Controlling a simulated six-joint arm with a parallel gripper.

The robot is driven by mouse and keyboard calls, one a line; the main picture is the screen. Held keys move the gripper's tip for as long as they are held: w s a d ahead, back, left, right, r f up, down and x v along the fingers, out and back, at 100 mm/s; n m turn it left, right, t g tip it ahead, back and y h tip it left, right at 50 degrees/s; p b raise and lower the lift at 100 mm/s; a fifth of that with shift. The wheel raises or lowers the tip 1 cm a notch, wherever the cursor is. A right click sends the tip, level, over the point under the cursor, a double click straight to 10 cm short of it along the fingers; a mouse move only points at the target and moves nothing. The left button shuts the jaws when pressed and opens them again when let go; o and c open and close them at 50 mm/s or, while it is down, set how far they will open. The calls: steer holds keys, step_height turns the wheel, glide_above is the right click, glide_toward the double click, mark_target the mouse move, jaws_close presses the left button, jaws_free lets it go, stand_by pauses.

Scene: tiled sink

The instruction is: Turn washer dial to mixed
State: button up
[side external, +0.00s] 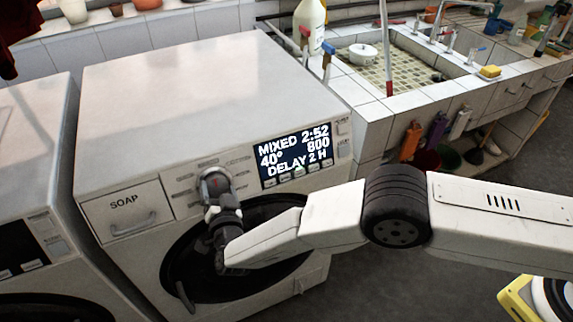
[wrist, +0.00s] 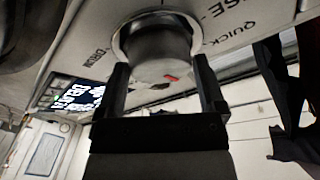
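The washer dial is a round grey knob (wrist: 157,48) with a small red mark, in a metal ring on the front panel. It also shows in the side view (side external: 214,183), partly hidden by my gripper (side external: 218,200). In the wrist view the two black fingers of my gripper (wrist: 162,88) stand one on each side of the knob, close to its sides. I cannot tell whether they touch it. The washer display (side external: 295,154) reads MIXED, 2:52, 40°, 800 and DELAY 2 H. It also shows at a slant in the wrist view (wrist: 76,95).
The white washer (side external: 200,85) has a soap drawer (side external: 127,209) left of the dial and a dark round door (side external: 185,262) below. Another machine (side external: 35,170) stands at the left. The tiled sink (side external: 385,75) with bottles and a sponge is at the back right.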

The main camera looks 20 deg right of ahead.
stand_by(0.3)
steer(key=shift+s+a, duration=0.2)
steer(key=shift+s, duration=1.1)
steer(key=shift+s+a, duration=0.15)
steer(key=shift+s, duration=1.15)
steer(key=shift+s+a, duration=0.2)
steer(key=shift+s, duration=1.1)
steer(key=w+d+r+n+g+y, duration=0.3)
steer(key=w+d+r, duration=0.4)
steer(key=w+d, duration=0.1)
steer(key=s+d+r+n+g+y, duration=0.1)
steer(key=d+r+n+g+y, duration=0.15)
steer(key=d, duration=0.85)
steer(key=s+d+n+g+h, duration=0.1)
steer(key=s+d+g, duration=0.2)
steer(key=s+d, duration=0.4)
steer(key=s+d+r+g+h, duration=0.1)
steer(key=s+d+g, duration=0.2)
steer(key=s+d, duration=0.4)
steer(key=s+d+r+n+g+h, duration=0.1)
steer(key=s+d+g, duration=0.2)
steer(key=s+d, duration=0.4)
steer(key=shift+s+d+n+g, duration=0.2)
steer(key=shift+s, duration=0.7)
steer(key=shift+s+d+n+g, duration=0.15)
steer(key=shift+s, duration=0.75)
